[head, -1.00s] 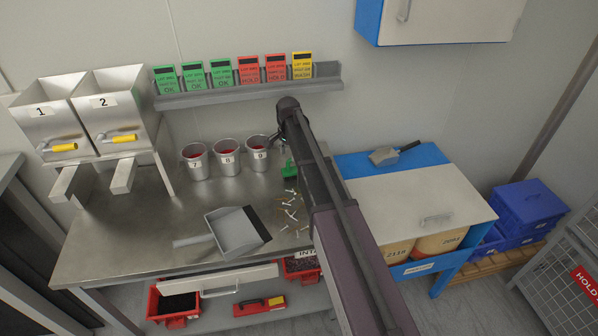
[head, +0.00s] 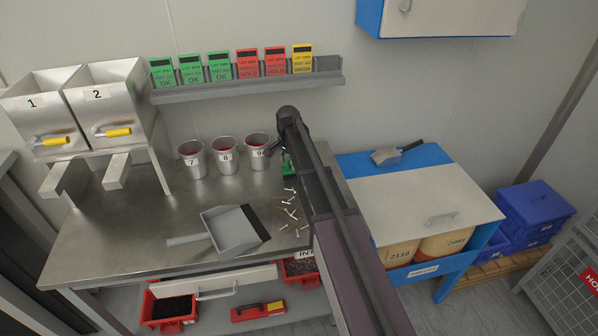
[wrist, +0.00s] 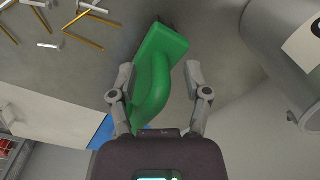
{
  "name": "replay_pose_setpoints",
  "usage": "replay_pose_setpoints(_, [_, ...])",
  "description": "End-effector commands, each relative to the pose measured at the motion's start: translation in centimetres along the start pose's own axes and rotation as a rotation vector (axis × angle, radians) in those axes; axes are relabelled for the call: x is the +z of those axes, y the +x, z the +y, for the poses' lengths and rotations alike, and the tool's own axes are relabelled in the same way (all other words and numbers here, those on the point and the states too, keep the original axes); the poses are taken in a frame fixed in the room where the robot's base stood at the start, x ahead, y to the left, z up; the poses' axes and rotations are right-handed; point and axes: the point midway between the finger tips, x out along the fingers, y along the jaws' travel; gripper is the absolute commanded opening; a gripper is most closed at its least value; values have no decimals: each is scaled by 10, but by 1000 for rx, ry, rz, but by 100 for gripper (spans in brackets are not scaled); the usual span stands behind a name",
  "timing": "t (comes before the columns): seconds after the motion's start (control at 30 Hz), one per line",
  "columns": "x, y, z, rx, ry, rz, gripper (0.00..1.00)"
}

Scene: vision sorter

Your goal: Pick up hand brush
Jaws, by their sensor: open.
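The green hand brush (wrist: 163,62) lies on the steel table, large in the middle of the wrist view. In the head view only a small green part of it (head: 289,170) shows beside my arm, which hides the rest. My gripper (wrist: 158,74) is open, with one finger on each side of the brush's curved green part. I cannot tell whether either finger touches it. In the head view my arm hides most of the gripper.
Several small screws and pins (head: 290,212) lie near the brush. Steel cup 9 (head: 257,158) stands close on the left, with cups 7 and 8 beyond it. A metal dustpan (head: 228,229) lies on the table. A blue-and-white cabinet (head: 430,195) stands to the right.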

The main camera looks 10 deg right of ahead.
Motion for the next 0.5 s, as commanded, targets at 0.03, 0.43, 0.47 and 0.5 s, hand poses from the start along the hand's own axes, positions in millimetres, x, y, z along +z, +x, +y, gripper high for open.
replay_pose_setpoints(0.03, [0,0,0,0,0,0,62])
replay_pose_setpoints(0.43, [0,0,0,0,0,0,62])
replay_pose_setpoints(0.47, [0,0,0,0,0,0,62])
replay_pose_setpoints(0.5, [0,0,0,0,0,0,56])
